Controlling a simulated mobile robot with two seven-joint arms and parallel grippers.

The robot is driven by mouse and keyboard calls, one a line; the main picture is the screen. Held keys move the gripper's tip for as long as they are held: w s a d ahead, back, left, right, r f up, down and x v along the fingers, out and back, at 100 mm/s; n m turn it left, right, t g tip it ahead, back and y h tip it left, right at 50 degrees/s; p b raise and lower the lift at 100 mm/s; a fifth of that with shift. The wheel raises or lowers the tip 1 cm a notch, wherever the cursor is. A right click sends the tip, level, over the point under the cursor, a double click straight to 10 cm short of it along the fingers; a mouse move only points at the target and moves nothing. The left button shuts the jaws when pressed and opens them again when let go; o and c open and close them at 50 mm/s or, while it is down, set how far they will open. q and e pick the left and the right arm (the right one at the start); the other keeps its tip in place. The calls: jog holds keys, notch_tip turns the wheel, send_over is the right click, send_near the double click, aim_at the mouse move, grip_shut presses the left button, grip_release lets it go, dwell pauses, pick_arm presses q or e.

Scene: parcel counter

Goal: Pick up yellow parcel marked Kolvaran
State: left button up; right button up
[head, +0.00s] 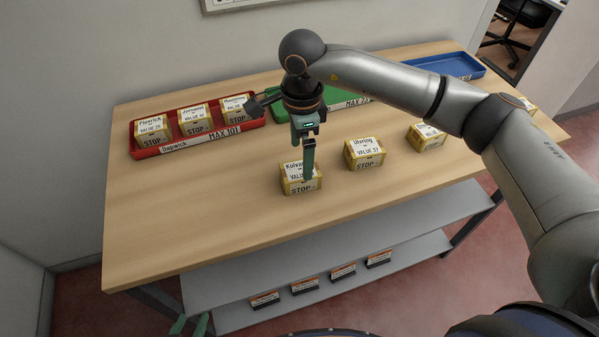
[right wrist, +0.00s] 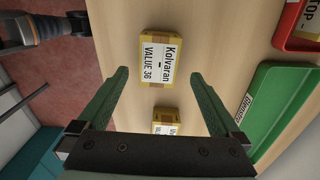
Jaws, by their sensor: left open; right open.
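The yellow parcel marked Kolvaran (head: 291,184) stands on the counter's front part, with a white label reading VALUE 36 in the right wrist view (right wrist: 158,62). My right gripper (head: 308,165) points down over it in the head view and hides part of its label. In the right wrist view its two green fingers are spread wide (right wrist: 162,74), with the parcel just beyond the fingertips and nothing held. My left gripper (head: 190,325) shows only as green fingertips at the bottom edge of the head view, apart and empty, away from the parcel.
A similar parcel marked Uhning (head: 365,154) stands to the right, another (head: 427,138) farther right. The red tray (head: 174,150) holds three parcels; a green tray (head: 284,117) and a blue tray (head: 462,68) stand behind. The counter's front left (head: 180,220) is clear.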

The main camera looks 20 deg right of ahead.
aim_at(300, 169)
jog(key=shift+s+a+f+p, duration=0.1)
jog(key=shift+f+p, duration=0.25)
jog(key=shift+f, duration=1.15)
jog(key=shift+a+f+p, duration=0.1)
jog(key=shift+f+p, duration=0.25)
jog(key=shift+f, duration=1.15)
jog(key=c, duration=1.5)
